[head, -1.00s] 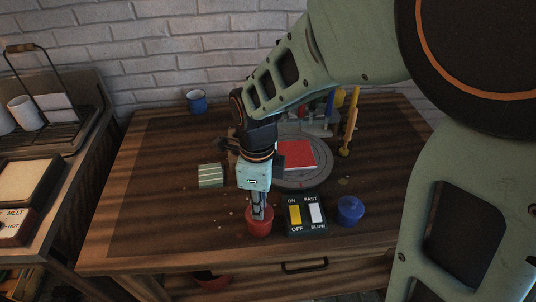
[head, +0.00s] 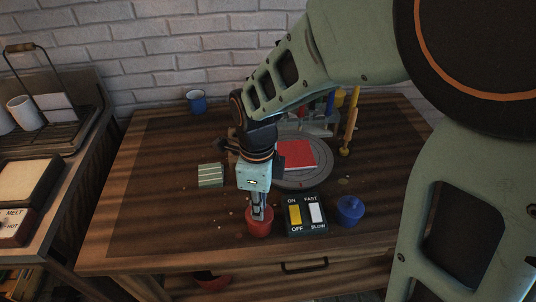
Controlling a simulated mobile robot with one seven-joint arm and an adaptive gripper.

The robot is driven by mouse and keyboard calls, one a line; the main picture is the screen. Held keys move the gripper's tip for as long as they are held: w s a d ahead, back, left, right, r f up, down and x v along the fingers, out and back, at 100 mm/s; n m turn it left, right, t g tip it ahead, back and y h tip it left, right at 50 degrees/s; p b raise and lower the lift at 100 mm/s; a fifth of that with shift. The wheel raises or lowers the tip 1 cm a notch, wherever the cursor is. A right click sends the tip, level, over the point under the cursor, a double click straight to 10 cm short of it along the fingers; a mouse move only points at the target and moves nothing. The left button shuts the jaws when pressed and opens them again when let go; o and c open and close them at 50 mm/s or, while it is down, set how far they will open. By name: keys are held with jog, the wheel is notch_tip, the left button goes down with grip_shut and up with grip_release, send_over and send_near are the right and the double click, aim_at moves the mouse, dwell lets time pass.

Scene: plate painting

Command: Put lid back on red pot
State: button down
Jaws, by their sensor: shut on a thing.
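The red pot (head: 259,228) stands near the front edge of the wooden table, left of the switch box. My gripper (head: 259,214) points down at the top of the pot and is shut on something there. It is most likely the red lid, but the fingers and the pot's top overlap, so I cannot make out the lid's edge or whether it is seated on the rim.
A switch box (head: 307,225) stands close to the right of the pot, with a blue lidded pot (head: 350,210) beyond it. A turntable (head: 318,178) with a red square plate (head: 297,155) is behind. A striped block (head: 211,175) and a blue mug (head: 196,101) are left.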

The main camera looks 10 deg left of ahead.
jog(key=c, duration=1.8)
grip_release()
jog(key=shift+o, duration=0.7)
jog(key=o, duration=0.4)
jog(key=shift+c, duration=0.2)
jog(key=shift+r+p, duration=1.1)
jog(key=shift+r, duration=0.3)
jog(key=shift+r+p, duration=1.6)
jog(key=shift+r, duration=0.55)
